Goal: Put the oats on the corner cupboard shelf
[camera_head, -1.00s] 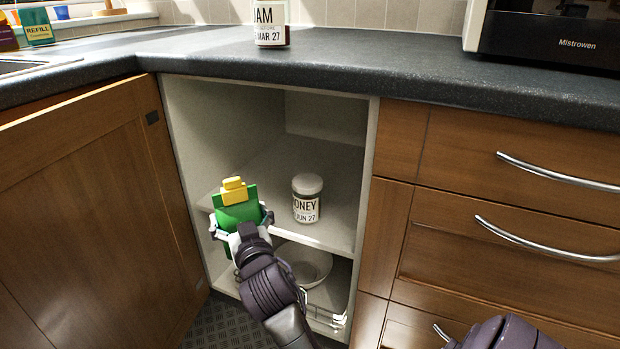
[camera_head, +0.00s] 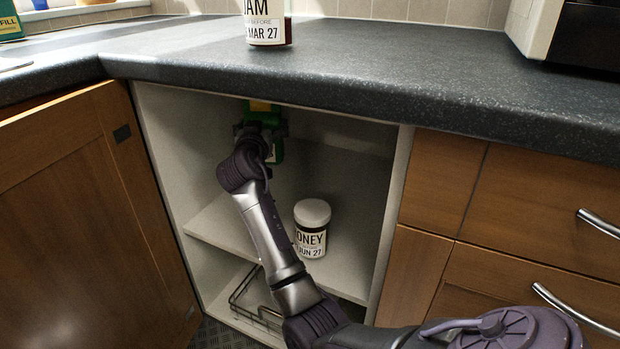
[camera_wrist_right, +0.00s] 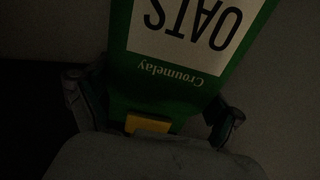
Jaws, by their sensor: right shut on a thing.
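The oats carton (camera_head: 268,120) is green with a yellow cap and is partly hidden by my gripper. My right gripper (camera_head: 258,130) is shut on it, high inside the open corner cupboard, just under the worktop. In the right wrist view the carton (camera_wrist_right: 180,60) shows its white OATS label upside down, with a finger on each side. The cupboard shelf (camera_head: 348,255) is pale and lies below the carton, with a clear gap between. My right arm crosses the cupboard opening and hides part of the shelf. My left gripper is not in view.
A honey jar (camera_head: 311,228) stands on the shelf, just right of my forearm. A wire rack (camera_head: 255,305) is on the level below. The worktop edge (camera_head: 300,90) overhangs the opening. The open door (camera_head: 75,215) is at left, drawers (camera_head: 540,205) at right. A jam jar (camera_head: 266,25) stands on the worktop.

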